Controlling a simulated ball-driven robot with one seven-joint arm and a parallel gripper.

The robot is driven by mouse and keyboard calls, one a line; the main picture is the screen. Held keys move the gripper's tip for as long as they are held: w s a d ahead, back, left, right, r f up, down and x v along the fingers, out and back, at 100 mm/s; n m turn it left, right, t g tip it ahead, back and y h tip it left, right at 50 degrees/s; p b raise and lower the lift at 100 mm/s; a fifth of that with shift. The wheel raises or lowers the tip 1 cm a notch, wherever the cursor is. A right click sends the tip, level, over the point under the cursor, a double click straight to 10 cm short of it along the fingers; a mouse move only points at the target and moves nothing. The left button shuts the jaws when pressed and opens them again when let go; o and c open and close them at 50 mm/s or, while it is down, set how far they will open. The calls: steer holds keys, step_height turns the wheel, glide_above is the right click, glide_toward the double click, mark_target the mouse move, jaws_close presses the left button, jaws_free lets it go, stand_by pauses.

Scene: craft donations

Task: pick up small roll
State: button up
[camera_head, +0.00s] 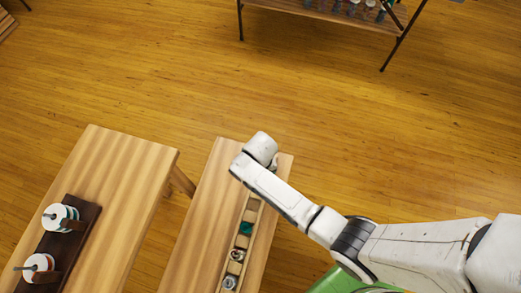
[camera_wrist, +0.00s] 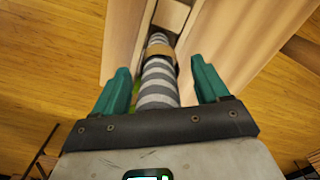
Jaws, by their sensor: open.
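In the wrist view, a grey-and-white striped roll (camera_wrist: 158,88) with a tan band around it lies lengthwise between my fingers. My gripper (camera_wrist: 160,78) is open, with one teal finger on each side of the roll. A gap shows on both sides, and I cannot tell how far above or below the fingertips the roll is. The roll's near end is hidden behind the gripper body. In the head view my arm hides the gripper and this roll at the far end of the table.
A narrow divided wooden tray (camera_head: 254,204) runs along the table (camera_head: 199,231). It holds a teal item (camera_head: 246,228) and silvery rolls (camera_head: 237,255). A second table (camera_head: 118,200) at left bears a dark rack (camera_head: 85,221) with white spools. Open floor lies beyond.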

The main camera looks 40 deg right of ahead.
steer(key=shift+c, duration=0.4)
steer(key=c, duration=1)
steer(key=shift+c, duration=0.3)
steer(key=shift+r, duration=0.15)
